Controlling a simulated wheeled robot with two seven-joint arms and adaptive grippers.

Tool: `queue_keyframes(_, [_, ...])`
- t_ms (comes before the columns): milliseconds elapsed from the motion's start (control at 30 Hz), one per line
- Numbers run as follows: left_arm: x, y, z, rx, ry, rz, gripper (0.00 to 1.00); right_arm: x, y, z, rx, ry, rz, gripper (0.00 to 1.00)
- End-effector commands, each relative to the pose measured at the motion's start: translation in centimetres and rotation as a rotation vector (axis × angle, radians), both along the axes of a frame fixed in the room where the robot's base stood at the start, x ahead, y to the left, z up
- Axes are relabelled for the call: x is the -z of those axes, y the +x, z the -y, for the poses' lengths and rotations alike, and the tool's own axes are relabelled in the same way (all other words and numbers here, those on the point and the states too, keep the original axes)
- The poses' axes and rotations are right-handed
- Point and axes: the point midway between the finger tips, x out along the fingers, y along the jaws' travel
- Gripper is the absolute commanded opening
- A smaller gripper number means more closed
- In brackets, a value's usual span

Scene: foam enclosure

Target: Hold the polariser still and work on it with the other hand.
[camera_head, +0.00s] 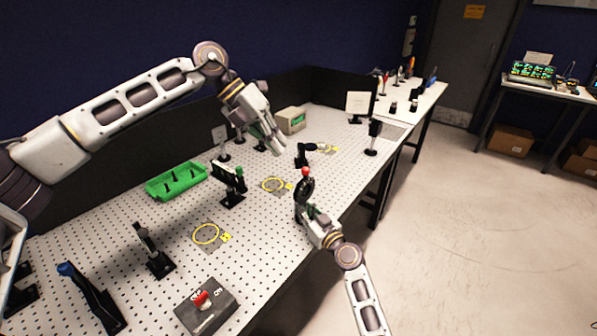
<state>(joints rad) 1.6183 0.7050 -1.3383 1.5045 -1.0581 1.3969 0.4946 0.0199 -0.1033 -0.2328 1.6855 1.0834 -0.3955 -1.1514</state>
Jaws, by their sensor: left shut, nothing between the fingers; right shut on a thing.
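A dark round mount with a red knob on top, which looks like the polariser (305,186), is upright near the front edge of the perforated table (265,238). My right gripper (306,208) reaches in from the front and is shut on its lower part; the gripper hides its foot, so I cannot tell whether it touches the table. My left gripper (277,147) is shut and empty, pointing down above the back middle of the table, up and to the left of the polariser and apart from it.
Yellow ring marks (207,234) lie on the table. A dark foam wall (340,88) closes the back.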

Motion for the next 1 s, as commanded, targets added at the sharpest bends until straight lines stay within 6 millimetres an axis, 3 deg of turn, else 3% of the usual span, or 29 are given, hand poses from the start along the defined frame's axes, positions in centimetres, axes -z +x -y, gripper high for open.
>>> queue_keyframes(700, [3.0,-2.7,-3.0,-0.45,-0.393,-0.423,0.0,0.0,0.0,0.0,0.0,0.0,0.0,0.0])
queue_keyframes(1000, [3.4,-3.0,-3.8,-0.558,-0.472,-0.526,0.0,0.0,0.0,0.0,0.0,0.0,0.0,0.0])
